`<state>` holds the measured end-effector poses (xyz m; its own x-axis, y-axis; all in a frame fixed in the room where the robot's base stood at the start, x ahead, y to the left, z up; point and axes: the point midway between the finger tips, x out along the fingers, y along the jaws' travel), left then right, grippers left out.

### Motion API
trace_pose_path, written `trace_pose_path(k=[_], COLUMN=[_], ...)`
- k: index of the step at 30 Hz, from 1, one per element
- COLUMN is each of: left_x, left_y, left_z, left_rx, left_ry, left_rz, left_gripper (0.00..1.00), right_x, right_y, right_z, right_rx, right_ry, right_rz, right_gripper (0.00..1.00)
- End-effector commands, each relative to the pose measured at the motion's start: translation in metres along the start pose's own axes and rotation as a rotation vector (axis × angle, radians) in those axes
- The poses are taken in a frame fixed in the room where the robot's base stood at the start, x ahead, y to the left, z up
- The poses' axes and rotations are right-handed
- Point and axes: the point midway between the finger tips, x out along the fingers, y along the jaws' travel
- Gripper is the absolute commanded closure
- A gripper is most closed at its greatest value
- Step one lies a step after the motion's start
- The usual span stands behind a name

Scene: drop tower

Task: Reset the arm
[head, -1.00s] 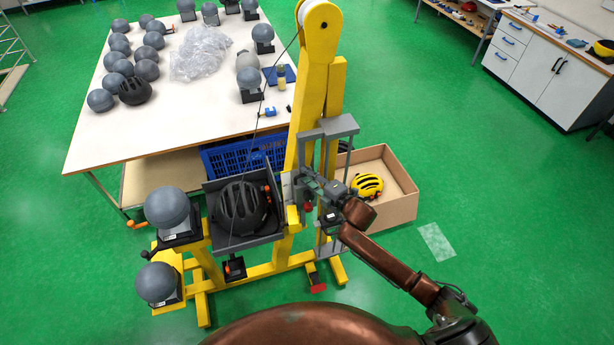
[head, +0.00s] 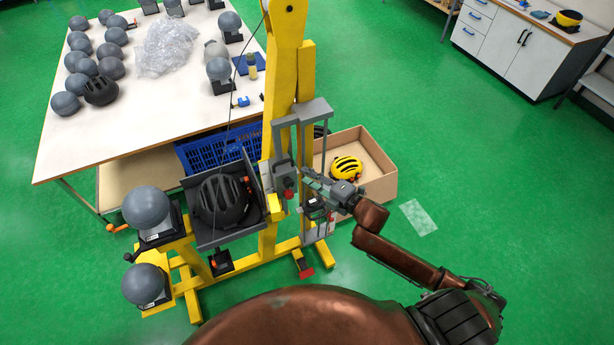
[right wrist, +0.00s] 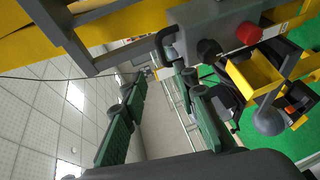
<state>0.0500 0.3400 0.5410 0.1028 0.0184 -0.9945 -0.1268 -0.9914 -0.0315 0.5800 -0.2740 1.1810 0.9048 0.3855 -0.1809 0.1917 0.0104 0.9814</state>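The yellow drop tower (head: 281,95) stands in the middle of the head view, with a grey bracket frame (head: 313,110) on its right side. A grey control box (head: 283,176) with a red button (head: 288,195) is on its post. The box also shows in the right wrist view (right wrist: 215,25), with the red button (right wrist: 249,33) and a dark knob. A black helmet (head: 221,201) sits in the grey tray at the tower's left. My right gripper (head: 308,176) is just right of the box. Its green fingers (right wrist: 165,115) are apart and empty. My left gripper is out of view.
A cardboard box (head: 378,182) with a yellow helmet (head: 346,168) stands behind my right gripper. Grey headforms on stands (head: 147,210) are at the front left. A white table (head: 150,110) and blue crate (head: 200,150) lie behind.

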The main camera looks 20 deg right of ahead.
Motion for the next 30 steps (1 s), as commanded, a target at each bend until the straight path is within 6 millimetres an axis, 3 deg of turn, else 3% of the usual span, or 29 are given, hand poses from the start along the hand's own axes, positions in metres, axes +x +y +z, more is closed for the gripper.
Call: trace_pose_path(k=[10,14,17,22,30], left_x=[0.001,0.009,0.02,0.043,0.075], left_y=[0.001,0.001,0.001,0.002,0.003], left_z=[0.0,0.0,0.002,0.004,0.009], left_rx=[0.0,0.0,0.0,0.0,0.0], left_ry=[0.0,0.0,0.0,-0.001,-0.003], left_rz=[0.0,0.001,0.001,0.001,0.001], left_gripper=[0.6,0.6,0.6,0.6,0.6], right_x=[0.001,0.004,0.006,0.0,-0.042], right_y=[-0.003,-0.034,-0.087,-0.204,-0.394], right_z=[0.001,0.017,0.042,0.086,0.122], right_rx=[0.004,0.05,0.135,0.323,0.616], right_ry=[-0.003,-0.037,-0.094,-0.224,-0.434], right_rz=[-0.003,-0.031,-0.078,-0.177,-0.326], right_gripper=[0.73,0.73,0.73,0.73,0.73])
